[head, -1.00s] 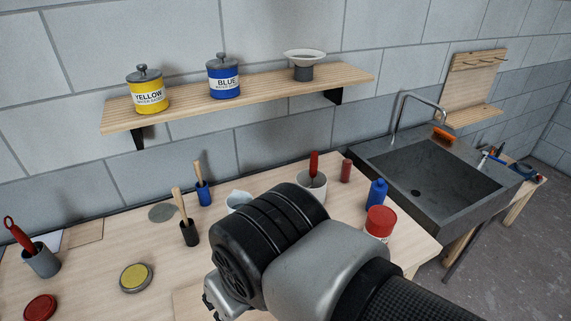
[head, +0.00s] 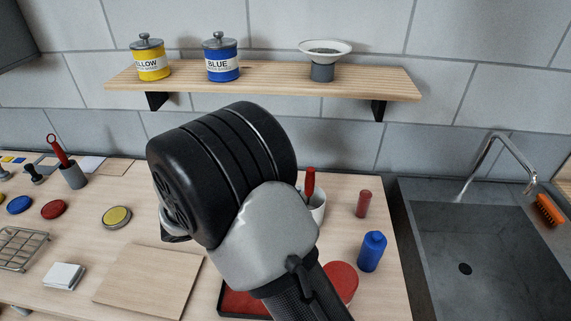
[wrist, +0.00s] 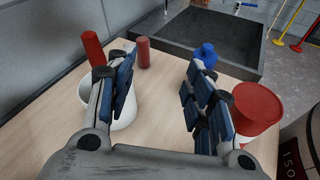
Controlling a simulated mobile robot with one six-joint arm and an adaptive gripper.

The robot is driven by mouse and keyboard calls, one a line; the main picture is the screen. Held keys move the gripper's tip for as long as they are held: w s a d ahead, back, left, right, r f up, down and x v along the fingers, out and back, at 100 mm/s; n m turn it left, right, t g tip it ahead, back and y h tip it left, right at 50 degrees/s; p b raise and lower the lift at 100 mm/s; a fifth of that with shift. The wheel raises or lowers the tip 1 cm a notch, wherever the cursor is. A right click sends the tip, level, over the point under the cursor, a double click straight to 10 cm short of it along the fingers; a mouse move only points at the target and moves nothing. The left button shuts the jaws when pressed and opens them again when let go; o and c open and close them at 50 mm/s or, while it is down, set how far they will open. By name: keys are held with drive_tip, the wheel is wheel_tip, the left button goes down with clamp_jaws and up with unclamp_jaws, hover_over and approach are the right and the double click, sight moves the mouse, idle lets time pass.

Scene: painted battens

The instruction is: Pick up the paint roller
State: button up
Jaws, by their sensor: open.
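I cannot make out for sure which thing is the paint roller. A red upright handle (head: 310,184) stands in a white pot (head: 318,206), partly behind my arm in the head view. In the wrist view the red handle (wrist: 93,47) and white pot (wrist: 122,116) are at the left, partly behind the left finger. My gripper (wrist: 163,85) is open and empty, its fingers wide apart above the table. In the head view it is mostly hidden by my wrist. A dark-rimmed red tray (head: 235,303) is partly covered by my arm.
A red cylinder (head: 364,204), blue bottle (head: 371,251) and red tub (head: 341,282) stand right of the pot. A sink (head: 470,245) lies beyond the table's right edge. A wooden board (head: 150,279) lies at the left. The shelf (head: 270,82) overhangs the back.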

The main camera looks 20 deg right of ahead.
drive_tip(key=w+a+f+n+t+h, duration=0.2)
drive_tip(key=w+a+f+n+t, duration=0.3)
drive_tip(key=a+f, duration=0.15)
drive_tip(key=b, duration=0.3)
approach(306, 184)
drive_tip(key=shift+n, duration=0.3)
drive_tip(key=x, duration=0.5)
drive_tip(key=shift+d+f, duration=0.3)
drive_tip(key=shift+f, duration=0.1)
drive_tip(key=shift+r+b+x, duration=0.2)
drive_tip(key=shift+b+x, duration=0.2)
drive_tip(key=shift+x, duration=1.1)
drive_tip(key=shift+r+b+x, duration=0.15)
drive_tip(key=shift+b+x, duration=0.2)
drive_tip(key=shift+x, duration=1.15)
drive_tip(key=shift+w, duration=0.1)
drive_tip(key=shift+a, duration=0.1)
drive_tip(key=shift+c, duration=0.2)
clamp_jaws()
drive_tip(key=shift+r, duration=0.1)
